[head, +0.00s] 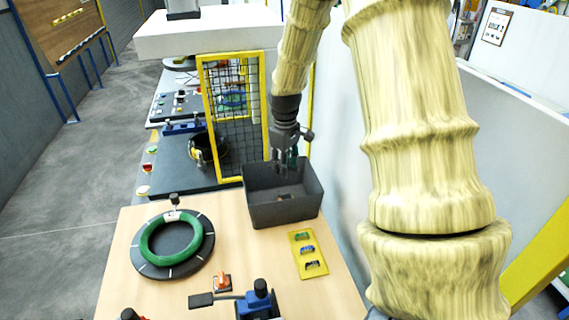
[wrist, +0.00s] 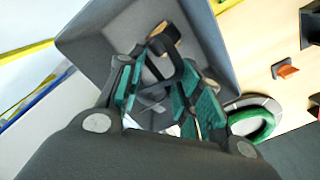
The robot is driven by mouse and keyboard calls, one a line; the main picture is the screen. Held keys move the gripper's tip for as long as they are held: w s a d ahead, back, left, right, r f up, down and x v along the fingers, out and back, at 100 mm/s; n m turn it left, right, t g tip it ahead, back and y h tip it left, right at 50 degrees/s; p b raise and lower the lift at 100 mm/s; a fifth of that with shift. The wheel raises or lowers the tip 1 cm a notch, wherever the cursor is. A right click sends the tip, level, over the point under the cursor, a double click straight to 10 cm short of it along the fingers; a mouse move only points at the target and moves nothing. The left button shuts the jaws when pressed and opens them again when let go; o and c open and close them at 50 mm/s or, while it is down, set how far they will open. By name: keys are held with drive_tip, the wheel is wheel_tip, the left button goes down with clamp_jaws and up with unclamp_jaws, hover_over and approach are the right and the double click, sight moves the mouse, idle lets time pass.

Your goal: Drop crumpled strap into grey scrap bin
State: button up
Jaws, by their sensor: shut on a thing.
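My gripper (head: 285,165) points down over the grey scrap bin (head: 288,214) at the back of the wooden table. In the wrist view, its green-padded fingers (wrist: 162,75) are shut on the crumpled strap (wrist: 180,66), a dark bent band with loops between and beyond the fingertips. The bin's grey walls (wrist: 98,38) surround the fingertips in that view. A small tan piece (wrist: 166,40) shows by the strap; I cannot tell whether it is part of it. In the head view the strap is too small to make out clearly.
A green wrapped coil (head: 146,243) lies on a dark round turntable at the table's left. A yellow tray (head: 308,254) with several small clips is in front of the bin. A yellow-framed mesh guard (head: 234,120) stands behind. An orange-topped part (head: 222,282) and a blue tool (head: 258,301) lie near the front.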

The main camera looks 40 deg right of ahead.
wheel_tip(320, 180, down, 4)
drive_tip(key=b, duration=0.3)
drive_tip(key=shift+f, duration=0.2)
drive_tip(key=o, duration=0.9)
drive_tip(key=shift+r, duration=0.15)
wheel_tip(320, 180, up, 12)
drive_tip(key=shift+f, duration=0.1)
drive_tip(key=shift+f, duration=0.1)
